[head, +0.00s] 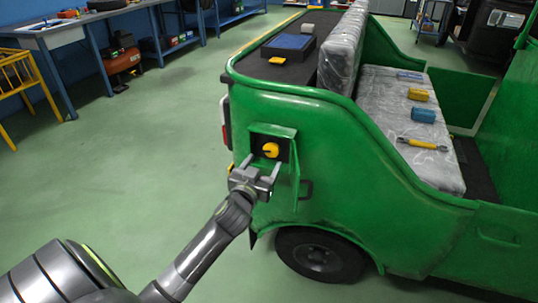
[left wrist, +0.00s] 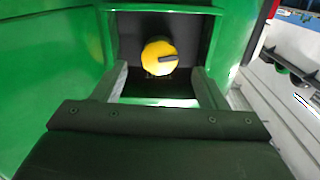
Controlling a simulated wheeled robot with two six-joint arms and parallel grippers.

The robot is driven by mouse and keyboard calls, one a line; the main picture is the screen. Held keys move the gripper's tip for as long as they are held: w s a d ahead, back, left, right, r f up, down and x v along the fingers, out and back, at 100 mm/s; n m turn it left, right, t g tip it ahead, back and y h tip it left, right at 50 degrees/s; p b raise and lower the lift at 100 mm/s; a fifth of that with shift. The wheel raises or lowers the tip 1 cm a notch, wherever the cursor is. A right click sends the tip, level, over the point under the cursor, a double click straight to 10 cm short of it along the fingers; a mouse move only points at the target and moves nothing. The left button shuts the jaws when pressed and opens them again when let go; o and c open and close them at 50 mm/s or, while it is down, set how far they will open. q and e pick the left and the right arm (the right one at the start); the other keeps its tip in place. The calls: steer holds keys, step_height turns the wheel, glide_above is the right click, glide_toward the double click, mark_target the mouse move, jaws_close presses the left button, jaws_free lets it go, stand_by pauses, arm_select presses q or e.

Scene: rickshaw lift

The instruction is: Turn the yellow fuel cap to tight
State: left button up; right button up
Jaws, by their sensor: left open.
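The yellow fuel cap (head: 270,150) sits in a dark square recess in the green rickshaw's (head: 330,140) rear side panel, with a green flap standing open around it. In the left wrist view the cap (left wrist: 158,56) is round, with a dark mark on its face pointing right; small lettering below it is too blurred to read. My left gripper (head: 262,172) is open just in front of and below the cap. In the left wrist view its two fingers (left wrist: 160,88) stand apart on either side, below the cap, not visibly touching it. My right gripper is not in view.
The rear deck carries a blue box (head: 289,46). A workbench (head: 80,32) and yellow rack (head: 18,75) stand at left. The green floor between is clear.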

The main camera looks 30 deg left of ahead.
mark_target(270, 153)
arm_select(q)
steer(key=x, duration=0.4)
steer(key=shift+w+a, duration=0.15)
steer(key=shift+w, duration=0.45)
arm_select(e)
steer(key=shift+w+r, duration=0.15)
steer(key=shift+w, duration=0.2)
arm_select(q)
steer(key=shift+c, duration=0.5)
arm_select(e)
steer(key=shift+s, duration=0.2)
arm_select(q)
steer(key=c, duration=0.9)
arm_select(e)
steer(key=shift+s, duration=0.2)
